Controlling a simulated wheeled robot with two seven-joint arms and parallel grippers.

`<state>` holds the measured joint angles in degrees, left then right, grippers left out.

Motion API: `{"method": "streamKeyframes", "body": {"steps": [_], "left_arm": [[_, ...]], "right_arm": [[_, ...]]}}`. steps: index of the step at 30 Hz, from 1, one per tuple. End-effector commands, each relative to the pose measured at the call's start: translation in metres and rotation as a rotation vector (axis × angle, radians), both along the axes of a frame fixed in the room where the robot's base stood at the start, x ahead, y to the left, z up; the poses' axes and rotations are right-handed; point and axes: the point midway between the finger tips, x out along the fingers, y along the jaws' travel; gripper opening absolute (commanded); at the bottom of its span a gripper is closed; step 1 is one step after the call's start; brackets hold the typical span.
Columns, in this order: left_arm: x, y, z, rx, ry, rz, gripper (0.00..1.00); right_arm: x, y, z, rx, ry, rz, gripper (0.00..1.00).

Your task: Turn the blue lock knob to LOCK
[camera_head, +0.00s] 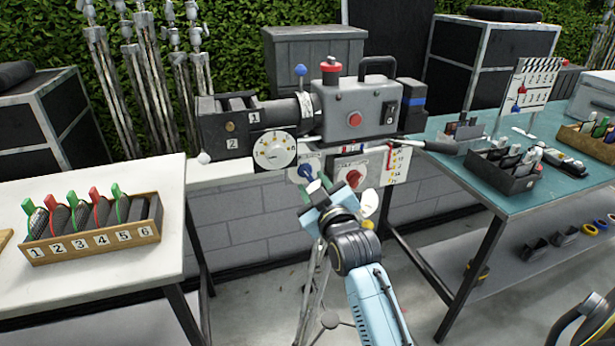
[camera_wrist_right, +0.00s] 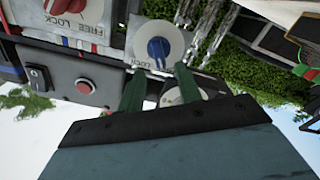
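The blue lock knob (camera_head: 306,171) sits on a white plate below the camera body, left of a red knob (camera_head: 353,179). In the right wrist view the blue knob (camera_wrist_right: 158,49) stands on a round pale dial, with lettering reading LOCK near its edge. My right gripper (camera_head: 318,186) is just in front of and below the blue knob. Its two green fingers are apart in the wrist view (camera_wrist_right: 160,72), with the knob just beyond the tips, roughly in line with the gap. I cannot tell whether they touch it. My left gripper is not in view.
The camera (camera_head: 355,108) stands on a tripod, with a white dial (camera_head: 275,150) at left. A white table (camera_head: 90,280) with a numbered rack is at left. A teal table (camera_head: 520,190) with trays is at right. A red knob plate (camera_wrist_right: 88,30) is close beside the blue knob.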

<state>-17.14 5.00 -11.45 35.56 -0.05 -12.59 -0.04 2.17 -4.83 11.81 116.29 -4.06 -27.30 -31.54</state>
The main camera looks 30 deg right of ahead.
Motion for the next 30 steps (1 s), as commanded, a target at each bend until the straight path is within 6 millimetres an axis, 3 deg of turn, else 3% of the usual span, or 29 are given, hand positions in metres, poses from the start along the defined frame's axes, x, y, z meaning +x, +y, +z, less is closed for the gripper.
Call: {"method": "streamKeyframes", "body": {"steps": [3,9,20,27,30], "left_arm": [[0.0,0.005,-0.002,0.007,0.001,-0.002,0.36],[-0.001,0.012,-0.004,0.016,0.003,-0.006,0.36],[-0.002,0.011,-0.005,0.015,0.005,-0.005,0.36],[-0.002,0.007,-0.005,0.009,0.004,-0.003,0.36],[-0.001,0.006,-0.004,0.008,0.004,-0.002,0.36]], "right_arm": [[0.021,-0.005,0.0,0.001,-0.002,0.0,0.35],[0.041,-0.01,0.0,0.0,-0.001,0.0,0.35],[0.046,-0.011,0.0,0.0,0.0,0.0,0.35],[0.046,-0.011,0.0,0.0,0.0,0.0,0.07],[0.046,-0.011,0.0,0.002,0.0,0.0,0.07]]}}
